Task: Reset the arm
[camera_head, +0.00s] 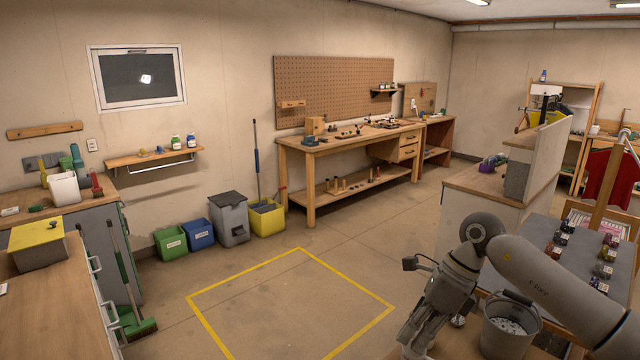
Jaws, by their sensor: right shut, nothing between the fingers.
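My right arm comes in from the lower right and bends at a grey wrist joint. My right gripper (412,345) hangs from it, pointing down and to the left near the bottom edge. It is shut and holds nothing. My left gripper is not in view.
My arm passes in front of a grey-topped table (536,237) with several small bottles at right. A wooden workbench (352,142) and several bins (229,222) line the back wall. A counter (50,310) stands at left. The floor inside the yellow square is clear.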

